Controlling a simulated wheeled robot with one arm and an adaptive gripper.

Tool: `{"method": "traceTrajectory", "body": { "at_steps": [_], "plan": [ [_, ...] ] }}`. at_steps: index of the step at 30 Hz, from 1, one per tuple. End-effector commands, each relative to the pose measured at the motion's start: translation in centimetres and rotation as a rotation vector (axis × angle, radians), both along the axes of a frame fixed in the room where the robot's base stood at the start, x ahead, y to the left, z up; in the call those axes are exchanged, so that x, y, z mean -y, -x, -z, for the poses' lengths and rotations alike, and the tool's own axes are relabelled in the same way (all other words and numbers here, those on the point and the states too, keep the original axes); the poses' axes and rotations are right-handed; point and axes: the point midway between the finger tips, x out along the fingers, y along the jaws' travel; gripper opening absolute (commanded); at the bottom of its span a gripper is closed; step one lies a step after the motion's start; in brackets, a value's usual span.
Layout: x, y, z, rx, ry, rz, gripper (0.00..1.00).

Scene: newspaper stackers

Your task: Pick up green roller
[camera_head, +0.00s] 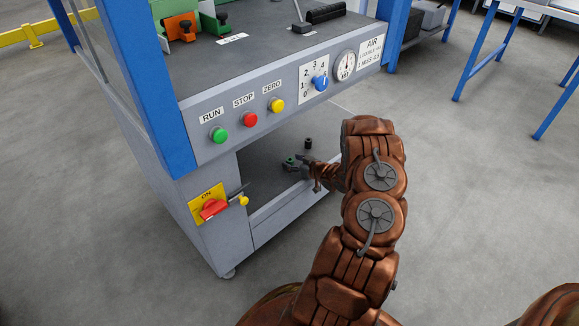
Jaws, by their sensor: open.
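A small green part (288,161), which looks like the green roller, lies on the floor of the open lower compartment of the grey machine. My gripper (297,165) reaches low into this compartment from the right, with its open fingers right beside the green part. I cannot tell at this size whether the fingers touch it or stand around it. The gripper partly hides the part. My brown arm comes in from the lower right and covers the compartment's right side.
A small black cylinder (308,143) stands just behind my gripper. The machine's front panel (285,95), with buttons and gauge, overhangs the compartment. A grey sill (290,205) borders its front. A red switch (213,208) sticks out at left. Clear floor lies right of the machine.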

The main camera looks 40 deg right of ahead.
Motion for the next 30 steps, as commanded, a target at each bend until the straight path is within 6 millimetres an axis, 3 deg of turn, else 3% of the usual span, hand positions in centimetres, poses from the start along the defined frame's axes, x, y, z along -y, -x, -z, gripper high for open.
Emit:
{"method": "traceTrajectory", "body": {
  "at_steps": [9, 27, 30],
  "plan": [
    [-0.02, -0.87, 0.13, 0.002, 0.001, 0.000, 0.62],
    [-0.07, -0.86, 0.16, 0.001, 0.001, -0.001, 0.00],
    [-0.07, -0.85, 0.17, 0.001, 0.001, -0.001, 0.00]
  ]
}}
